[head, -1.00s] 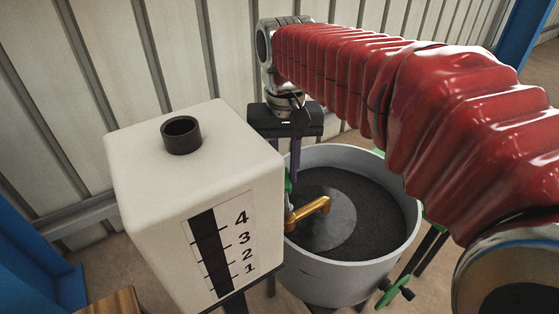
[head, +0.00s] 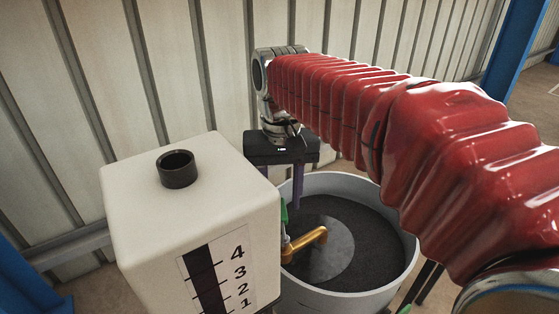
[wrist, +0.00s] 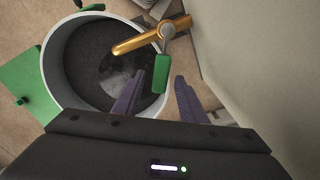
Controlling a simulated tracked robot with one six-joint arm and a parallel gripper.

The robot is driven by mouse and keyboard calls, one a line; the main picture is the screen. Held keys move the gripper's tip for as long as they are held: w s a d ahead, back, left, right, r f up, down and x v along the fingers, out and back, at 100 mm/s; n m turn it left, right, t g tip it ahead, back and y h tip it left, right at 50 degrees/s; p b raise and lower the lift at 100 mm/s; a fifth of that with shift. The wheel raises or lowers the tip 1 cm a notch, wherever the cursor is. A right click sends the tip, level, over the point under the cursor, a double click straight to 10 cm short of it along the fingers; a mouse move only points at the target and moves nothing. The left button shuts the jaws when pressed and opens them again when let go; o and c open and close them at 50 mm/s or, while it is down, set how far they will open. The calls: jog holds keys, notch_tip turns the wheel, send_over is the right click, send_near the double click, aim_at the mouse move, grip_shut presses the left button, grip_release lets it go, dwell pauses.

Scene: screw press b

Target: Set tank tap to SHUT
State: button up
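The white tank (head: 190,225) stands at the left in the head view, with a black filler neck on top and a level strip marked 1 to 4. Its brass tap (head: 305,243) reaches out over the grey tub; it also shows in the wrist view (wrist: 140,42). The green tap handle (wrist: 161,73) hangs from the tap toward my gripper in the wrist view. My gripper (wrist: 152,88) is open, its two purple fingers apart. The handle's lower end lies between or just beyond the fingertips; contact cannot be told. In the head view the tank partly hides the handle.
The round grey tub (head: 405,248) holds dark material with a lighter round patch under the spout. A green plate (wrist: 28,85) sits beside the tub. The pale tank wall (wrist: 255,65) is close at the right of the wrist view. A corrugated wall (head: 180,70) stands behind.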

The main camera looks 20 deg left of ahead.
notch_tip(320, 180, up, 13)
dwell(0.6)
jog(key=shift+c, duration=0.4)
jog(key=shift+d, duration=0.15)
jog(key=shift+c, duration=0.8)
jog(key=shift+m+t+y, duration=0.3)
jog(key=shift+m+t, duration=0.2)
jog(key=shift+m, duration=0.1)
jog(key=d, duration=0.3)
jog(key=d+f, duration=0.1)
jog(key=d, duration=0.4)
jog(key=shift+w+d+f, duration=0.25)
jog(key=shift+d, duration=0.05)
grip_shut()
jog(key=s+d+f+m+t, duration=0.2)
jog(key=s+d+f, duration=0.3)
jog(key=d+f, duration=0.3)
jog(key=s+d+f+m+t, duration=0.1)
jog(key=s+d+f, duration=0.5)
jog(key=d, duration=0.9)
notch_tip(320, 180, down, 3)
jog(key=shift+d+m+t, duration=0.15)
jog(key=shift+m+t, duration=0.25)
jog(key=shift+t, duration=0.4)
